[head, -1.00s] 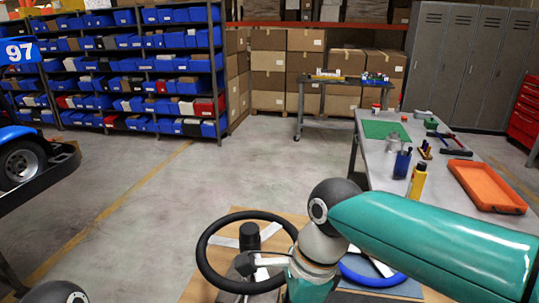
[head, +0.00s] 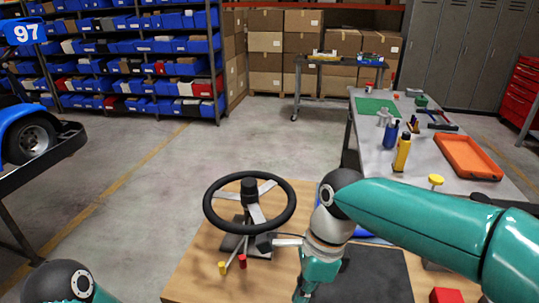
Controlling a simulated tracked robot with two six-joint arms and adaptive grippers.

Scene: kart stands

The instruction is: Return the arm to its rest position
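My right arm (head: 420,220) comes in from the right. Only a rounded joint of my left arm (head: 68,280) shows at the bottom left, and my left gripper is not in view. Some of the wooden bench top is hidden behind the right arm.
The wooden bench (head: 195,275) bears the wheel's stand, a black mat (head: 375,278) and a red block (head: 446,295). A grey table (head: 440,157) with an orange tray (head: 467,157) and a yellow bottle (head: 402,153) stands behind the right arm. Open floor (head: 240,135) lies beyond the bench.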

